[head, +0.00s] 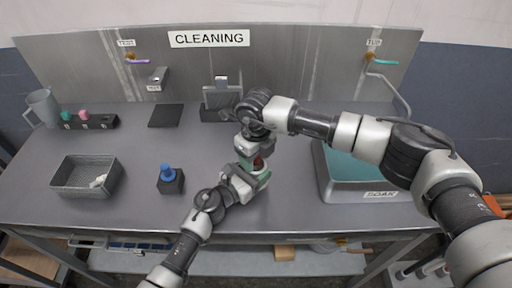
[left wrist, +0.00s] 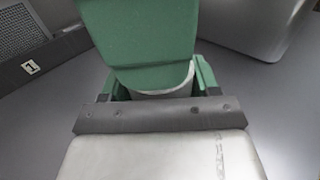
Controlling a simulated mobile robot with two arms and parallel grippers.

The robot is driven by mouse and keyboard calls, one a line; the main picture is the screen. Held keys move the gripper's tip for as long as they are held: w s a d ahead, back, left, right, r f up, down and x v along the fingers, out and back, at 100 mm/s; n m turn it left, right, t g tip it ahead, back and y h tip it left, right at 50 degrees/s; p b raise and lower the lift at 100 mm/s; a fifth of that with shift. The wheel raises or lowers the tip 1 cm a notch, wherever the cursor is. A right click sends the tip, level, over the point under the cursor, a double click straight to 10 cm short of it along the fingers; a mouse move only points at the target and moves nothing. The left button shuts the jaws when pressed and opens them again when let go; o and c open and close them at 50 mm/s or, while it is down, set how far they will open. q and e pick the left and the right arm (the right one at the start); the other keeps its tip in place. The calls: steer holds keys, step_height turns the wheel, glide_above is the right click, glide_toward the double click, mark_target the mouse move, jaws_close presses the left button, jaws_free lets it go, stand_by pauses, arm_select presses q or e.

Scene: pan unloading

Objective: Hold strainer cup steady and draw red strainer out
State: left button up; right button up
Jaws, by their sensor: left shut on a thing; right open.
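My left gripper (head: 245,178) comes in from the lower left, shut on the strainer cup. In the left wrist view, the pale rounded rim of the strainer cup (left wrist: 165,82) sits between the green fingers of my left gripper (left wrist: 160,86).
A soak basin (head: 325,185) stands at right. A grey tray (head: 62,188) with a pale object and a black block with a blue knob (head: 168,176) stand at left. A rack (head: 222,100) is behind. The table between is clear.

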steer(key=shift+f, duration=0.1)
steer(key=c, duration=1)
steer(key=shift+o, duration=0.9)
steer(key=shift+f, duration=0.1)
jaws_close()
